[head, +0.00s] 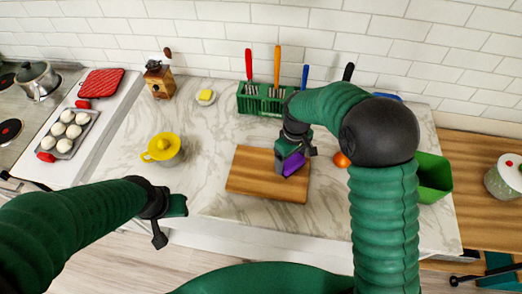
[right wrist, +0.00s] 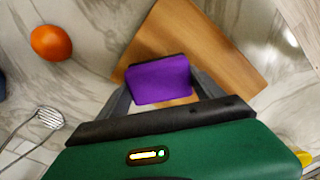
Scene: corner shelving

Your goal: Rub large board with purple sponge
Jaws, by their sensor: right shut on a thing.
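The large wooden board (head: 255,180) lies on the marble counter in the middle of the head view. It also fills the upper middle of the right wrist view (right wrist: 215,50). My right gripper (head: 290,160) is shut on the purple sponge (head: 293,165) over the right part of the board. In the right wrist view the sponge (right wrist: 160,82) sits between the two fingers. I cannot tell whether the sponge touches the board. My left gripper (head: 175,208) is apart from the board, at its left near the counter's front edge; its jaw opening is unclear.
An orange (head: 341,160) and a green bin (head: 434,178) are to the right. A tray of buns (head: 67,135) is far left. Counter around the board's left side is clear.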

